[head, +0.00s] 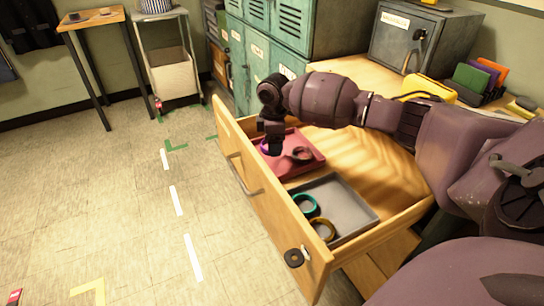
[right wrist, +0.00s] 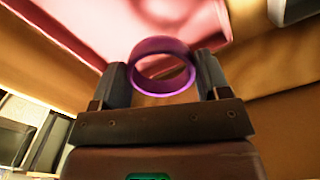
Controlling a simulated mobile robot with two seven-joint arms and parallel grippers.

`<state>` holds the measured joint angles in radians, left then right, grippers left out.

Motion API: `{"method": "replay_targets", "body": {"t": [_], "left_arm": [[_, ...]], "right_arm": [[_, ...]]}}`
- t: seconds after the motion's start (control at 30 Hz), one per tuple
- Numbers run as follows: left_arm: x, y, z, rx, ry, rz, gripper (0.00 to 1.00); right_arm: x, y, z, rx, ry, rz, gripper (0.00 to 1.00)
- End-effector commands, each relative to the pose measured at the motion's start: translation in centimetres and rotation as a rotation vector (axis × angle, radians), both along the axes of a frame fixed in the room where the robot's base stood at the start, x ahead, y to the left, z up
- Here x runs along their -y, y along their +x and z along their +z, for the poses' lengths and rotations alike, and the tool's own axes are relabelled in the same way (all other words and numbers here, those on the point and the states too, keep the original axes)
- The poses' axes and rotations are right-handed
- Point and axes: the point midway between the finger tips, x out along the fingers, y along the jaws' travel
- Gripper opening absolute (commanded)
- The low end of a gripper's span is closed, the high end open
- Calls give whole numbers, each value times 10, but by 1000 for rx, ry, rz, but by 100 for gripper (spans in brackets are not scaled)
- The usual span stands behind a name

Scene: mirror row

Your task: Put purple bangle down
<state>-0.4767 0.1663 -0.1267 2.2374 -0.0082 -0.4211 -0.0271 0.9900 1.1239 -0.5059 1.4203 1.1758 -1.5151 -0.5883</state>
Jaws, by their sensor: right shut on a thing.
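The purple bangle (right wrist: 162,46) is held between the two fingers of my right gripper (right wrist: 163,78) in the right wrist view. In the head view the right gripper (head: 272,146) points down over the left part of the pink-red tray (head: 312,167), and a bit of the purple bangle (head: 264,147) shows beside its fingers. I cannot tell whether the bangle touches the tray. A dark bangle (head: 301,154) lies in that tray, right of the gripper. My left gripper is not in view.
Both trays sit in an open wooden drawer (head: 262,208). The nearer grey tray (head: 347,199) holds a teal bangle (head: 316,205) and a yellow bangle (head: 322,220), with bare room on its right. Green lockers (head: 250,65) stand behind. A yellow item (head: 428,88) lies on the wooden top.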

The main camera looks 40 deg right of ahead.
Motion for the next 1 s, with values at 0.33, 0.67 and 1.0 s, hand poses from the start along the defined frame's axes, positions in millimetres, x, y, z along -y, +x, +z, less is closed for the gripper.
{"method": "replay_targets", "body": {"t": [0.33, 0.67, 1.0], "left_arm": [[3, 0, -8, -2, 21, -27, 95], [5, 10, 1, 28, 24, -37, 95], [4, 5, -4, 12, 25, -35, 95]], "right_arm": [[0, -2, -54, -9, -1, 0, 46], [0, 0, -54, 0, 0, 0, 46], [0, 0, -58, 0, 0, 0, 94]]}}
